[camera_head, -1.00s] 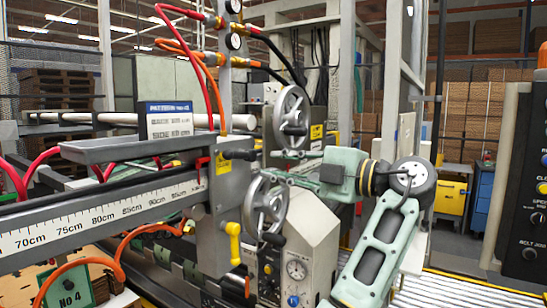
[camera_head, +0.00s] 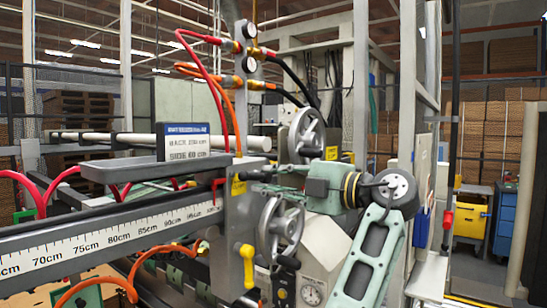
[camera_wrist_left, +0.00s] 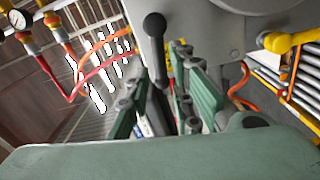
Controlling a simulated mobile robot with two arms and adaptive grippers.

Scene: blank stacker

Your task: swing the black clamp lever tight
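The black clamp lever (camera_wrist_left: 154,50) with its round knob shows in the left wrist view, standing out in front of a grey housing (camera_wrist_left: 205,30). My left gripper (camera_wrist_left: 160,82) has its green fingers apart, one on each side of the lever; I cannot tell whether either touches it. In the head view my left gripper (camera_head: 268,181) reaches leftward between the upper and lower handwheels, close to the grey upright block (camera_head: 232,215) at the end of the scale beam. My right gripper is not in view.
An upper handwheel (camera_head: 306,135) and a lower handwheel (camera_head: 281,225) stand close to the gripper. A yellow handle (camera_head: 247,262) hangs on the block. Red and orange hoses (camera_head: 205,85) rise beside it. The scale beam (camera_head: 110,235) runs left.

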